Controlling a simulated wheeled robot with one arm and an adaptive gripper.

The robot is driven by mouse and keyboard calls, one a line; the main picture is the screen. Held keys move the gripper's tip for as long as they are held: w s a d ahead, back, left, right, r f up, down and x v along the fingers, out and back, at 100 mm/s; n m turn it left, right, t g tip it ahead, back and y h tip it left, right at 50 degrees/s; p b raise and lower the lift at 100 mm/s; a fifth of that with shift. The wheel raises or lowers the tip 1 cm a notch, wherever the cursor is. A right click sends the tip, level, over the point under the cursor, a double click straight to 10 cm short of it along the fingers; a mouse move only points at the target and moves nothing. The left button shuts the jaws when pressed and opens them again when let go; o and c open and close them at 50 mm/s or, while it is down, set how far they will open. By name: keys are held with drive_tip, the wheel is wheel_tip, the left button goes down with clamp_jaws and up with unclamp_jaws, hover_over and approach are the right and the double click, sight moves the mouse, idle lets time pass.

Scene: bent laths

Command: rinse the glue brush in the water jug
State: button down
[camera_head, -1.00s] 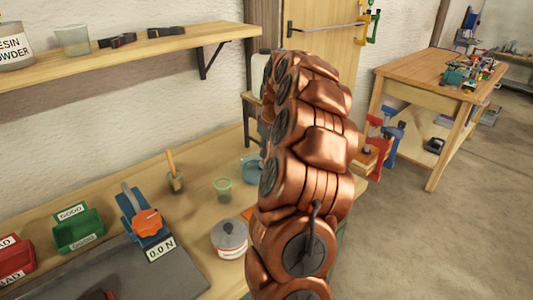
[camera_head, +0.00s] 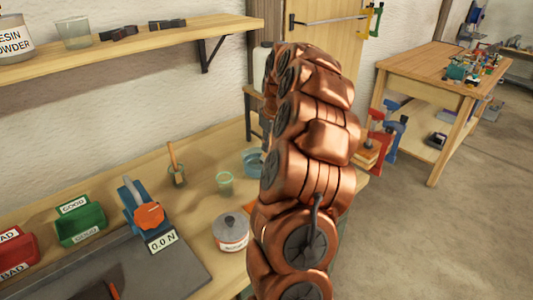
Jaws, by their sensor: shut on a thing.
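A stick with a wooden handle, possibly a brush (camera_head: 173,157), stands tilted in a small greenish pot (camera_head: 178,178) on the bench. A small clear greenish cup (camera_head: 225,185) stands to its right. A blue-grey round vessel (camera_head: 253,162), partly behind my arm, is farther right; I cannot tell whether it is the water jug. A pale container (camera_head: 262,62) behind the bench is also partly hidden by my arm. My copper arm fills the middle of the view. My gripper and anything in it are hidden behind it.
A lidded tin (camera_head: 232,232) stands close left of my arm. A blue device with an orange knob (camera_head: 148,216) and green (camera_head: 80,224) and red bins (camera_head: 15,255) are at left. A shelf (camera_head: 140,48) overhangs the bench. A wooden table (camera_head: 430,68) stands right.

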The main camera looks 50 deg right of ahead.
drive_tip(key=shift+r+p, duration=1.05)
drive_tip(key=shift+r, duration=3.65)
drive_tip(key=shift+r, duration=0.1)
drive_tip(key=shift+r+p, duration=0.65)
drive_tip(key=shift+r, duration=1.25)
